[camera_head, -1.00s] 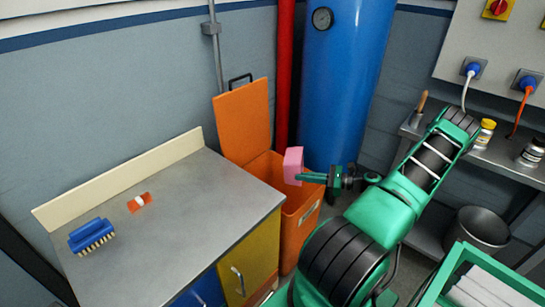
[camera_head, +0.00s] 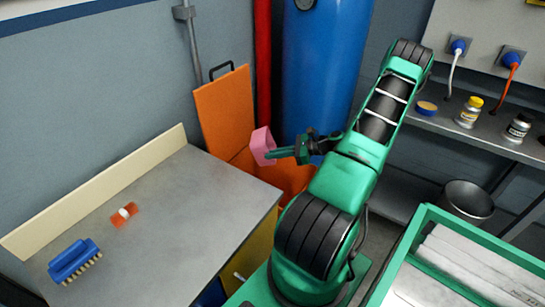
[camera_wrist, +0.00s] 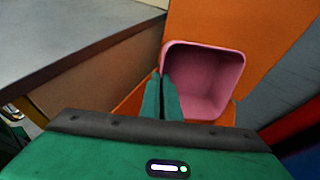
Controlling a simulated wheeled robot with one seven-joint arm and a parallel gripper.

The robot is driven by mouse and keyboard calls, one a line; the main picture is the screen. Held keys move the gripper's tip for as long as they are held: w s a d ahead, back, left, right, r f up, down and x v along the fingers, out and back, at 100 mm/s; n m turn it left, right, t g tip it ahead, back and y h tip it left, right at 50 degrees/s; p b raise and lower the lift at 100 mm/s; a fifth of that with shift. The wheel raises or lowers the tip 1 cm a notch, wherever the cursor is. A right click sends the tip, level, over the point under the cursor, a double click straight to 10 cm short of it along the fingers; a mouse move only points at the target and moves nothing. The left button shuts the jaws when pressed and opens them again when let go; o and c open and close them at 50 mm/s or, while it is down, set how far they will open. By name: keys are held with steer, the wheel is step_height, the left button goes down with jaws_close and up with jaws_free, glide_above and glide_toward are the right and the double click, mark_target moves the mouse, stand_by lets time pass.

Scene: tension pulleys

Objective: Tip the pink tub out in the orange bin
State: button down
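The pink tub (camera_head: 263,146) is held in the air over the orange bin (camera_head: 293,179). My gripper (camera_head: 272,154) is shut on one wall of the tub. In the wrist view the two fingers (camera_wrist: 162,84) are close together at the left wall of the tub (camera_wrist: 213,80). There the tub's open mouth faces the camera and its inside looks empty. In the head view the tub is tipped on its side. The bin's lid (camera_head: 223,108) stands open against the wall. The inside of the bin is mostly hidden by my arm and the tub.
A grey worktop (camera_head: 170,215) stands left of the bin, with a blue brush (camera_head: 72,260) and a small orange-and-white item (camera_head: 124,214). A blue tank (camera_head: 322,75) and red pipe (camera_head: 262,75) stand behind. A green crate (camera_head: 437,219) is at the lower right.

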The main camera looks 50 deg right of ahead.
mark_target(252, 148)
steer(key=w+a+r+g+h, duration=0.1)
steer(key=g, duration=0.1)
steer(key=w+a+r+g+h, duration=0.1)
steer(key=g+h, duration=0.1)
steer(key=shift+w+a+r+g, duration=0.1)
steer(key=shift+w+a+g, duration=0.05)
steer(key=shift+w+g, duration=0.25)
steer(key=shift+w+a+r+n+g+h, duration=0.15)
steer(key=shift+w+a+g+h, duration=0.55)
steer(key=shift+w+g+h, duration=0.35)
steer(key=shift+w+a+r+n+g+h, duration=0.15)
steer(key=shift+w+a+g+h, duration=0.65)
steer(key=shift+g, duration=0.45)
steer(key=shift+w+a+g+h, duration=0.35)
steer(key=shift+w+g+h, duration=0.15)
steer(key=shift+g+h, duration=0.4)
